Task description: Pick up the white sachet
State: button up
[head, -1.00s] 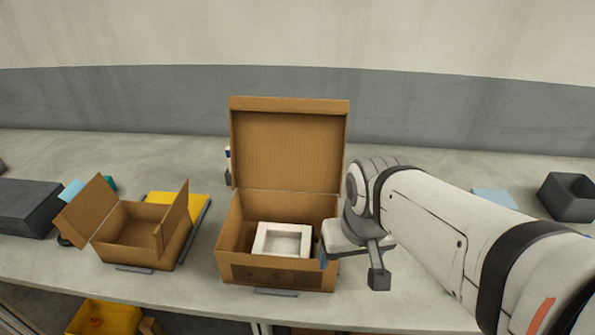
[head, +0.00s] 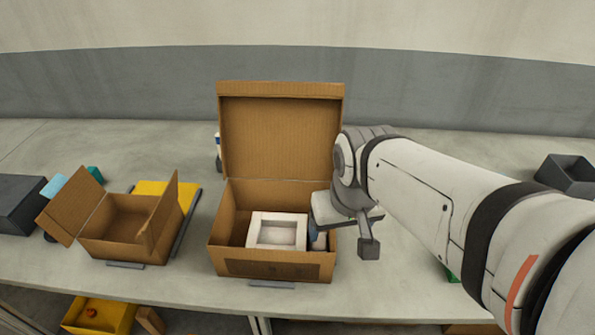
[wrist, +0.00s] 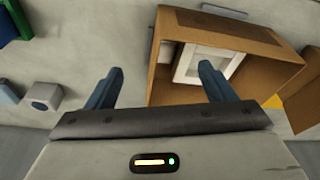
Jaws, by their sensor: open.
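I cannot make out a white sachet for certain. An open cardboard box (head: 270,268) with its lid raised holds a white square tray-like piece with a recess (head: 277,231); that piece also shows in the wrist view (wrist: 200,65). A small whitish patch (wrist: 165,52) shows beside it in the box in the wrist view; I cannot tell what it is. My gripper (wrist: 160,72) is open, its two blue fingers apart with nothing visible held. In the head view it is at the right side of the box, and my arm hides part of that side.
A smaller open cardboard box (head: 118,252) stands at left, with a yellow item (head: 165,192) behind it. A dark grey bin (head: 567,172) is at far right. A yellow bin (head: 100,316) sits below the table edge. A grey block (wrist: 42,97) shows in the wrist view.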

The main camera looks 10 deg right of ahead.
aim_at(321, 244)
jog(key=k, duration=0.55)
jog(key=z, duration=0.95)
jog(key=k, duration=1.15)
jog(key=u, duration=0.9)
jog(key=i, duration=1)
jog(key=u, duration=0.1)
